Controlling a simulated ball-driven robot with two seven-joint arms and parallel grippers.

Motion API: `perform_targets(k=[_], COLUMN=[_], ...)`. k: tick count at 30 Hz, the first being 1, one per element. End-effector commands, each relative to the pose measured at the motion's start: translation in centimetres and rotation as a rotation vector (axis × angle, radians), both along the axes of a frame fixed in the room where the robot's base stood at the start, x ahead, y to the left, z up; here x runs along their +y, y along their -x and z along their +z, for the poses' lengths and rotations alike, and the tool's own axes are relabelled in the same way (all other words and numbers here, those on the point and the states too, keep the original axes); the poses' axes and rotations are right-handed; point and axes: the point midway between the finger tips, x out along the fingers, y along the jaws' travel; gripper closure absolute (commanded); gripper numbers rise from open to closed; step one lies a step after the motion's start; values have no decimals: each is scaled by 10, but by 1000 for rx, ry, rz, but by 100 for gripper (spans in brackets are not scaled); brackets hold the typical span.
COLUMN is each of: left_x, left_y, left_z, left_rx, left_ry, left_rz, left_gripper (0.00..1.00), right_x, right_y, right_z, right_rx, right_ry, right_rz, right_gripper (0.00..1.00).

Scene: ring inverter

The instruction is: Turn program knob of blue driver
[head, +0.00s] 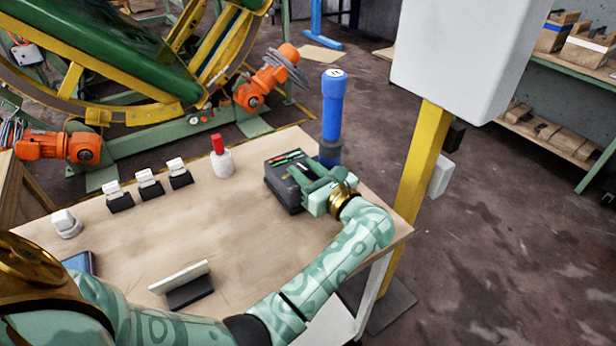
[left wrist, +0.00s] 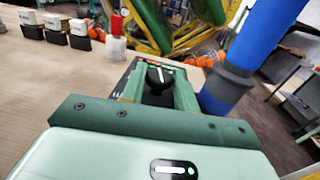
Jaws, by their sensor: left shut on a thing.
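A dark box (head: 279,187) with green and red marks on top sits on the wooden table near its far right side. A blue upright cylinder (head: 333,105) with a dark grey lower part stands right behind it; it also shows in the left wrist view (left wrist: 262,35). My left gripper (head: 309,181) is over the box. In the left wrist view a black knob (left wrist: 160,77) with a white pointer line sits between the fingers, and the gripper is shut on it. The lower part of the knob is partly hidden by the gripper. My right gripper is not in view.
A white bottle with a red top (head: 222,158) and several small black-and-white blocks (head: 149,184) stand left of the box. A card in a dark holder (head: 184,285) stands near the front. A yellow post (head: 413,185) rises beyond the table's right edge. The table middle is clear.

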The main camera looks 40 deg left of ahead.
Motion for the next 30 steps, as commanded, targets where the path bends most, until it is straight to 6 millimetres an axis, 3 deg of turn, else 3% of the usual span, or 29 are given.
perform_targets(k=[7,24,25,26,30], left_x=[-1,-1,-1,-1,-1], left_y=[-2,-2,-2,-2,-2], left_z=[-4,-1,-1,-1,0], left_rx=[3,1,1,1,1], left_ry=[3,3,3,3,2], left_rz=[98,130,130,130,130], left_gripper=[92,92,61,53,51], right_x=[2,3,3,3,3], right_y=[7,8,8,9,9], right_z=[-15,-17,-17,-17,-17], right_rx=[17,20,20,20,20], right_ry=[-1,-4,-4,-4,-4], right_rz=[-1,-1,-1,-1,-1], right_gripper=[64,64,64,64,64])
